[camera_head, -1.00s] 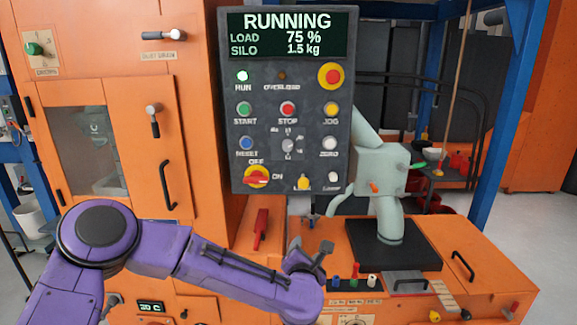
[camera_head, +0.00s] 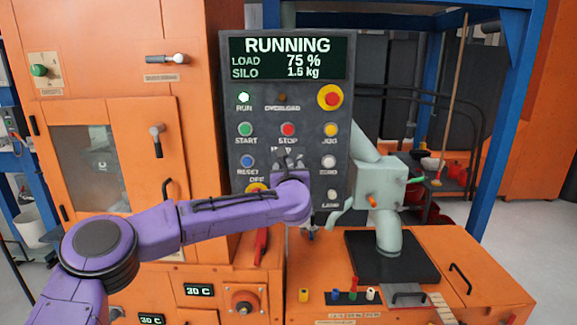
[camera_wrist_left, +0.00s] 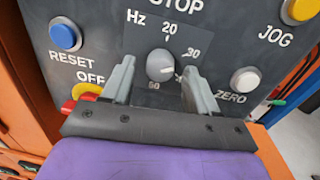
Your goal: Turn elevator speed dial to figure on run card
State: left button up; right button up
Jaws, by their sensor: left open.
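The speed dial (camera_wrist_left: 160,66) is a small round grey knob on the dark control panel (camera_head: 232,215). Its scale reads Hz, with 20 at the top, 30 at upper right and a figure at lower left. The knob's pale mark points right and slightly down, below 30. My left gripper (camera_wrist_left: 159,70) is open, its fingers on either side of the dial; contact cannot be told. In the head view the left gripper (camera_head: 288,160) covers the dial. I cannot make out a run card. My right gripper is not in view.
The screen (camera_head: 288,58) reads RUNNING, load 75 %. Around the dial sit the blue RESET button (camera_wrist_left: 65,36), white ZERO button (camera_wrist_left: 245,80) and red-yellow OFF switch (camera_wrist_left: 85,92). A pale green machine (camera_head: 382,185) stands on a black base at right. Small coloured pieces (camera_head: 352,292) stand below.

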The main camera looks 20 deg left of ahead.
pick_arm(q)
jog(key=c, duration=1)
jog(key=shift+c, duration=0.2)
jog(key=shift+m, duration=0.3)
jog(key=shift+m+t+b, duration=0.3)
jog(key=shift+m+b, duration=0.25)
jog(key=shift+m, duration=5.25)
jog(key=shift+f, duration=0.1)
